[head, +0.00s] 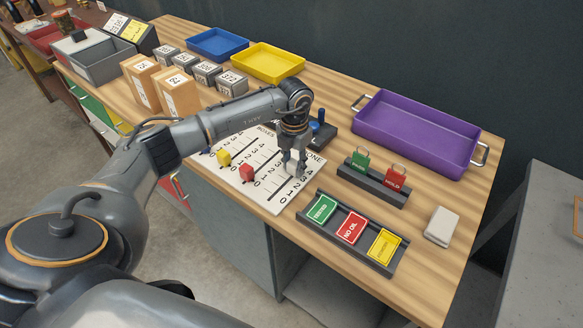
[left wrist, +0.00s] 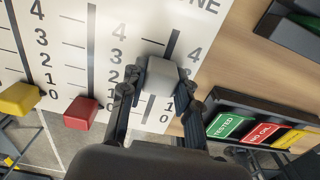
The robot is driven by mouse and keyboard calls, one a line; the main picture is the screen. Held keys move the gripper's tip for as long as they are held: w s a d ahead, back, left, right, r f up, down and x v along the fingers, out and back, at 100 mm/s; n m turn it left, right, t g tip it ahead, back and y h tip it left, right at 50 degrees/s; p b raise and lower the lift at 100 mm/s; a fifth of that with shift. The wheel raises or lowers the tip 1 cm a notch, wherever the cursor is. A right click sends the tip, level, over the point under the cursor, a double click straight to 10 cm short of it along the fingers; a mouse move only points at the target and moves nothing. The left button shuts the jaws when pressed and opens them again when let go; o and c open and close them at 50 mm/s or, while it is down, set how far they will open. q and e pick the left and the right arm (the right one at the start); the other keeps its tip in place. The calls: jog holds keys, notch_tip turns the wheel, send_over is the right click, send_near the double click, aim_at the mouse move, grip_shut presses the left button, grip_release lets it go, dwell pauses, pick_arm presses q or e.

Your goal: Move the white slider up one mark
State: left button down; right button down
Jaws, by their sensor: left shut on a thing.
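The white slider (left wrist: 161,77) sits on the rightmost dark track of the white board (head: 262,190). My left gripper (head: 293,163) is over that track, and in the left wrist view its fingers (left wrist: 158,82) are shut on the slider from both sides. The digits 0 and 1 show below the slider and 4 shows above it. The fingers and the slider hide the marks between, so I cannot tell its exact mark. The red slider (left wrist: 81,113) and yellow slider (left wrist: 19,98) sit low on their own tracks to the left. My right gripper is not in view.
A black rack (head: 350,235) with green, red and yellow cards stands right of the board. Behind it are a holder with two tags (head: 372,180) and a purple tray (head: 420,128). A dark base with a blue knob (head: 318,128) stands close behind my gripper.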

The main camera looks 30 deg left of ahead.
aim_at(294, 162)
pick_arm(q)
jog(key=shift+s, duration=0.1)
jog(key=c, duration=1)
grip_release()
jog(key=shift+o, duration=0.2)
notch_tip(294, 162, up, 12)
